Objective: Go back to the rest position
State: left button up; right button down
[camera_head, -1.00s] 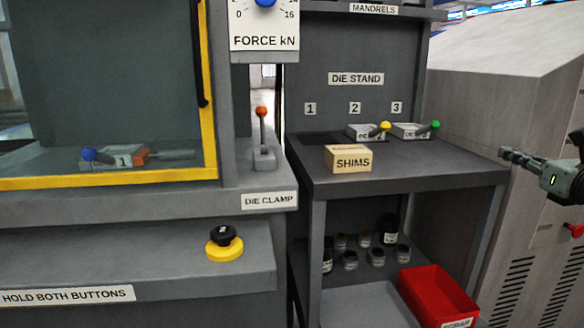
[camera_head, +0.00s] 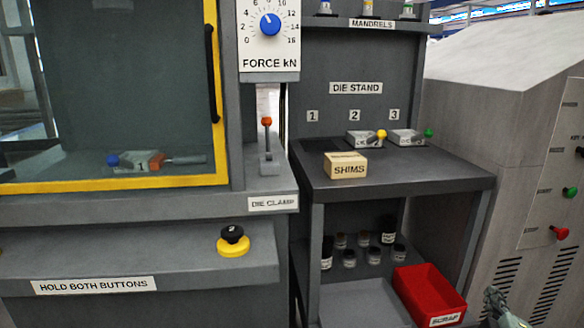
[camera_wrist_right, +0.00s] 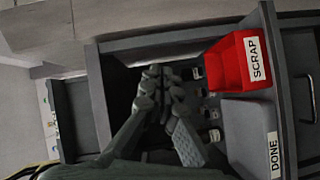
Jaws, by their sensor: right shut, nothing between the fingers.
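My right gripper (camera_head: 493,296) shows at the lower right edge of the head view, in front of the grey cabinet and to the right of the red scrap bin. Its fingers are together and hold nothing. In the right wrist view the gripper (camera_wrist_right: 158,75) points toward the shelf under the die stand, with its fingertips close together. It appears apart from everything around it. Most of the right arm is outside the head view. My left gripper is in neither view.
The die stand (camera_head: 400,180) bears a SHIMS box (camera_head: 346,165) and dies in slots 2 and 3. The red scrap bin (camera_head: 428,290) and several small jars stand on its lower shelf. The press (camera_head: 150,240) with its yellow-framed window is at left. The grey cabinet (camera_head: 490,130) is at right.

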jog(key=s+a+f+m+g+y+p, duration=0.1)
jog(key=s+a+f+m+g, duration=0.25)
jog(key=s+f, duration=0.35)
jog(key=s+a+f+m+g+y, duration=0.1)
jog(key=s+a+f+m+g, duration=0.2)
jog(key=f, duration=0.6)
pick_arm(q)
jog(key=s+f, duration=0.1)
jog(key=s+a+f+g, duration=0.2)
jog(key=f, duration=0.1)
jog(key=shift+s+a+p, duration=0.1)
jog(key=shift+p, duration=0.3)
pick_arm(e)
jog(key=s+a+f+g+y, duration=0.4)
jog(key=s+a+f, duration=0.4)
jog(key=s+a, duration=0.3)
jog(key=s+g, duration=0.1)
jog(key=s, duration=0.1)
jog(key=shift+s+a+m, duration=0.3)
jog(key=shift+a+m, duration=0.05)
jog(key=shift+a, duration=0.05)
jog(key=shift+g, duration=0.25)
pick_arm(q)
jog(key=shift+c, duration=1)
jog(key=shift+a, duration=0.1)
pick_arm(e)
jog(key=shift+w+a, duration=0.1)
